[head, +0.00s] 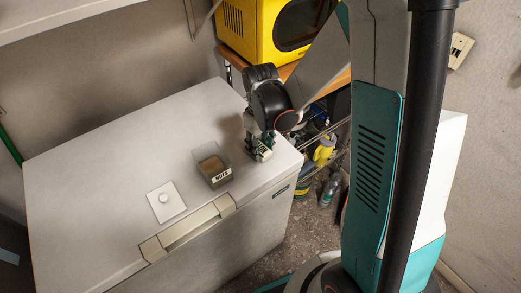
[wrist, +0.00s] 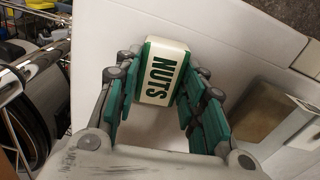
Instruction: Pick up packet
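The packet (wrist: 160,70) is white and green with "NUTS" printed on it. In the wrist view it lies between the two green-padded fingers of my gripper (wrist: 163,85), with a finger close along each side. Whether both fingers press on it cannot be told. In the head view my gripper (head: 258,149) points down over the right end of the white chest lid (head: 100,165). The packet (head: 266,146) shows there as a small green and white patch at the fingertips, partly hidden by the gripper. It is at or very near the lid surface.
A grey open container (head: 221,178) labelled "NUTS" stands on the lid left of my gripper. A white plate with a round knob (head: 166,201) lies further left. A yellow appliance (head: 262,28) stands on a shelf behind. The left part of the lid is clear.

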